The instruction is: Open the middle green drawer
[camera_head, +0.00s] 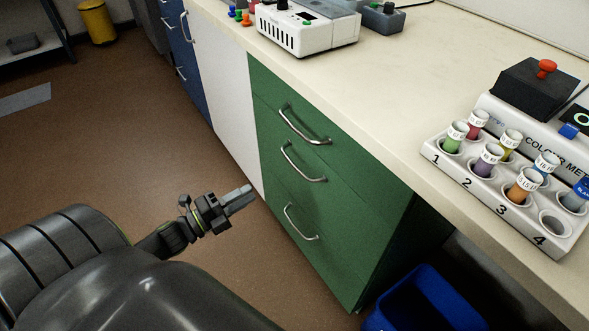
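The green drawer unit (345,225) stands under the bench and has three drawers, each with a silver bar handle. The middle green drawer (284,176) looks shut, and its handle (303,168) is bare. The top handle (303,128) and the bottom handle (299,224) are above and below it. My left gripper (240,198) is to the left of the middle handle, apart from it, with its fingers pointing right. Its fingers look close together with nothing seen between them, but the gap is not clear. My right gripper is not in view.
The cream bench top (400,90) overhangs the drawers. On it stand a white instrument (305,32) and a numbered rack (490,185) of coloured vials. A blue bin (430,300) is on the floor at the right. The brown floor (110,140) at left is mostly clear.

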